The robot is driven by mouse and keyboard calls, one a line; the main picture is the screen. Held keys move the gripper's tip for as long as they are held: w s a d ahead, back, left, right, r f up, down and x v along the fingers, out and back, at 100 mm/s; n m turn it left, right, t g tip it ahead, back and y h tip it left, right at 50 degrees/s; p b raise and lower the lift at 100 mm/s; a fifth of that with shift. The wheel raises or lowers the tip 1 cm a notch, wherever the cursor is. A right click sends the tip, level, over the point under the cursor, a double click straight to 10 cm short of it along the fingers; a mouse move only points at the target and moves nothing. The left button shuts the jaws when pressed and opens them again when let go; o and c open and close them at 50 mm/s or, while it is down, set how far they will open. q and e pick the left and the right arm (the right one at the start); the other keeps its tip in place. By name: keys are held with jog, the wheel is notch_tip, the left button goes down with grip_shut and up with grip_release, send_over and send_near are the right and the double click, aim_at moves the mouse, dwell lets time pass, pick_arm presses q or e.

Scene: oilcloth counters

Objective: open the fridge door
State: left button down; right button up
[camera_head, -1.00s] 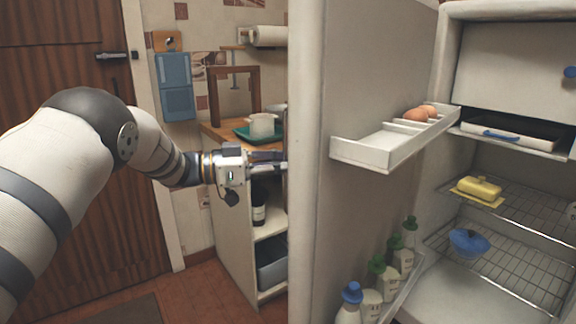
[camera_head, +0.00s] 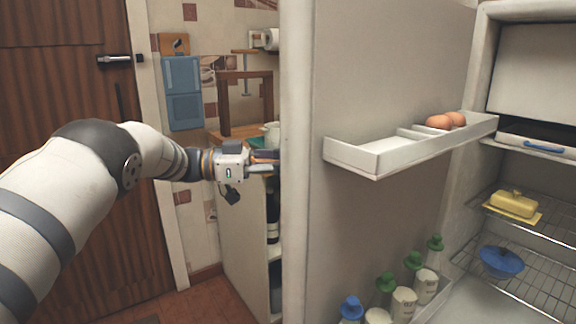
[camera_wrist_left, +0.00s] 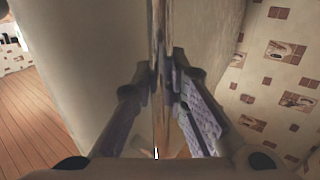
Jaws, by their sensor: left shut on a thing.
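The fridge door (camera_head: 385,70) stands open in the head view, its inner side facing me. The fridge body (camera_head: 545,75) is at the right, with its wire shelves in view. My left gripper (camera_head: 268,164) reaches in from the left to the door's outer side, its fingertips partly hidden by the door's edge. In the left wrist view the two fingers of my left gripper (camera_wrist_left: 163,85) close around a narrow upright piece at the door (camera_wrist_left: 90,70); I take it to be the handle. My right gripper is not in view.
Eggs (camera_head: 446,121) sit in the upper door bin (camera_head: 375,160); several bottles (camera_head: 404,300) stand in the lower one. A butter dish (camera_head: 514,204) and a blue-lidded bowl (camera_head: 502,262) are on the fridge shelves.

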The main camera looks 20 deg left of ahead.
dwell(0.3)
pick_arm(q)
jog(key=c, duration=1.6)
grip_release()
jog(key=shift+o, duration=0.2)
jog(key=shift+a, duration=0.1)
jog(key=v, duration=1.2)
